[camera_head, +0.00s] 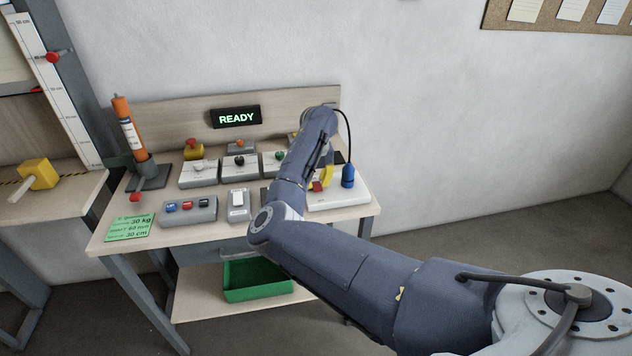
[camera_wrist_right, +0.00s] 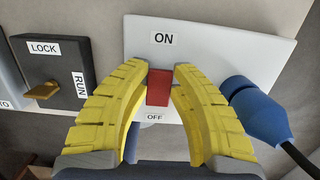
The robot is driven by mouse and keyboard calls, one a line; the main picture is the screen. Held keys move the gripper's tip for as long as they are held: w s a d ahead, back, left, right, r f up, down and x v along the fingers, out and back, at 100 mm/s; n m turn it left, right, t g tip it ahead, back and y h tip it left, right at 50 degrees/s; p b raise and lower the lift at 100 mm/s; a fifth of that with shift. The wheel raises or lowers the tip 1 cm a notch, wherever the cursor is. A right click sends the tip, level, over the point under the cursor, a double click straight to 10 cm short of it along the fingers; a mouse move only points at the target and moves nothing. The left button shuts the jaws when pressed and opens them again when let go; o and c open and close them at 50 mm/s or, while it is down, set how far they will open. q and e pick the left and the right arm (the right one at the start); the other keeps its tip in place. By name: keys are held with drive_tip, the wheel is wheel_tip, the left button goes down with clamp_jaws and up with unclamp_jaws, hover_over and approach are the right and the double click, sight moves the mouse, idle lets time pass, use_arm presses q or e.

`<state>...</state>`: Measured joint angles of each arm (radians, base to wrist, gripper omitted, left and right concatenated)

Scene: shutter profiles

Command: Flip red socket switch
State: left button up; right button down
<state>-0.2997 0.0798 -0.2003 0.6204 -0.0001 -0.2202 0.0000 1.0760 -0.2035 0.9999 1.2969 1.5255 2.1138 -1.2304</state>
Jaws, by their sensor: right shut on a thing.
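The red socket switch (camera_wrist_right: 159,88) sits on a white socket plate (camera_wrist_right: 215,50), between an ON label above it and an OFF label below it in the right wrist view. My right gripper (camera_wrist_right: 161,70) has its yellow fingers on both sides of the switch, shut on it. Which way the switch is tilted I cannot tell. In the head view the white socket plate (camera_head: 345,197) is at the right end of the bench, and my right arm and yellow fingers (camera_head: 326,178) partly cover it. My left gripper is in neither view.
A blue plug (camera_wrist_right: 258,112) with a black cable stands close to the right finger. A LOCK/RUN key box (camera_wrist_right: 52,75) is on the left. Several switch boxes, a READY display (camera_head: 236,117) and an orange cylinder (camera_head: 127,122) stand on the bench. A green bin (camera_head: 258,280) is below.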

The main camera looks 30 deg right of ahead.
drive_tip(key=shift+s+t+h, duration=0.2)
drive_tip(key=shift+t+h, duration=0.2)
drive_tip(key=shift+t, duration=0.7)
drive_tip(key=shift+r, duration=0.1)
drive_tip(key=c, duration=1.1)
unclamp_jaws()
drive_tip(key=shift+v, duration=6.05)
